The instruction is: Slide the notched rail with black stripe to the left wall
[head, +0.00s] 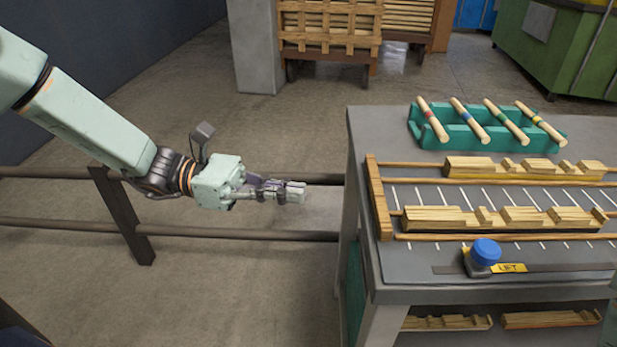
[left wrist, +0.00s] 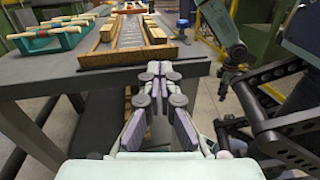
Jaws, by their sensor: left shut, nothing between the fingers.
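Two pale notched rails lie in a wooden-framed track on the grey bench. The near rail (head: 480,220) has a dark line along its lower front edge; I cannot tell whether it is a stripe or shadow. The far rail (head: 475,168) shows no clear black stripe. The left wall (head: 380,208) is a wooden bar across the track's left end. The near rail's end is close to it; the far rail's is farther off. Both rails show in the left wrist view. My left gripper (head: 297,191) is shut and empty, left of the bench. My right gripper is out of view.
A teal rack (head: 458,137) with several colour-banded sticks stands at the back of the bench. A blue knob (head: 486,251) stands at the front beside a yellow label. A dark railing (head: 250,234) runs left of the bench, below my left arm. More rails lie on the lower shelf.

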